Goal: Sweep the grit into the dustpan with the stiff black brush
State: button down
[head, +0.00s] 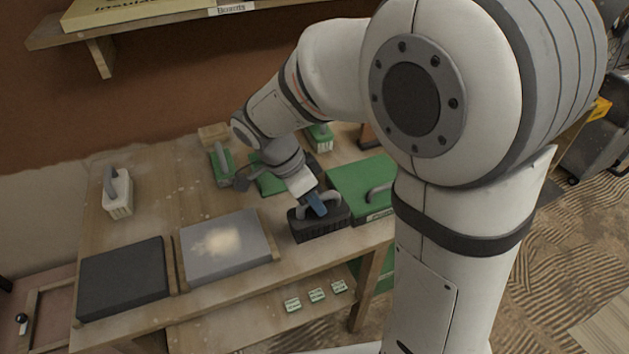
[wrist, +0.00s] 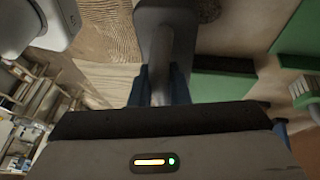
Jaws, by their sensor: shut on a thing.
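The stiff black brush (head: 318,226) has a dark block of bristles and a grey loop handle. It is upright at the table's front edge, right of the grey panel; I cannot tell whether it touches the table. My gripper (head: 317,205), with blue fingers, is shut on its handle. In the wrist view the blue fingers (wrist: 160,84) close around the grey handle (wrist: 160,45). A pale tan patch of grit (head: 220,242) lies mid-panel on the grey panel (head: 200,262). A flat black tray-like slab (head: 122,280), possibly the dustpan, lies left of the panel.
A white brush (head: 117,195) stands at the back left. Green brushes (head: 222,165) stand behind the panel. A green case (head: 350,180) with a handle is right of the black brush. Wooden strips (head: 175,265) flank the panel. A shelf (head: 150,22) hangs above.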

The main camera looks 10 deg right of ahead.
jog(key=shift+r+p, duration=1)
jog(key=shift+r, duration=1)
